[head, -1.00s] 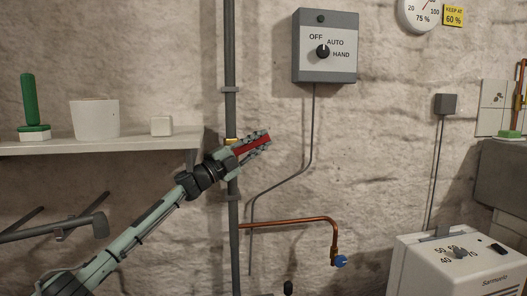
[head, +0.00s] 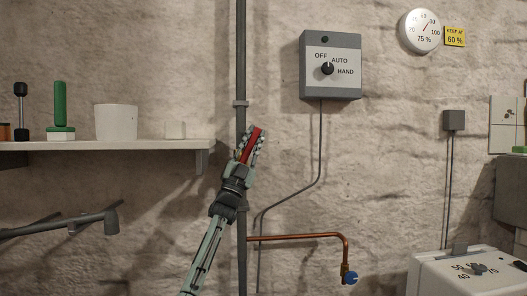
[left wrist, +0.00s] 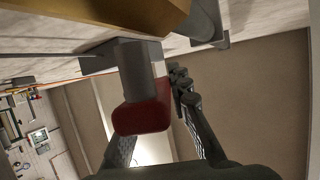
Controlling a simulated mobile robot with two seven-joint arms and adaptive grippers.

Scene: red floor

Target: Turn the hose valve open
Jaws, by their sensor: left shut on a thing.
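The hose valve's red lever (head: 251,147) shows between the fingers of my left gripper (head: 256,134) in the head view, in front of the grey vertical pipe (head: 241,60). The gripper is shut on this lever, which points steeply up and slightly right, near the pipe's line. In the left wrist view the lever's red end (left wrist: 143,116) sits on a grey stem (left wrist: 137,62) below a brass body (left wrist: 105,15), with my left gripper (left wrist: 155,110) around it. The brass body is hidden behind my gripper in the head view. My right gripper is not in view.
A shelf (head: 100,146) with a white pot (head: 116,122) and a green-handled tool (head: 60,104) is at left. A switch box (head: 331,65) hangs upper right. A copper pipe (head: 300,236) with a blue knob (head: 350,278) runs below right. A white machine (head: 470,275) stands lower right.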

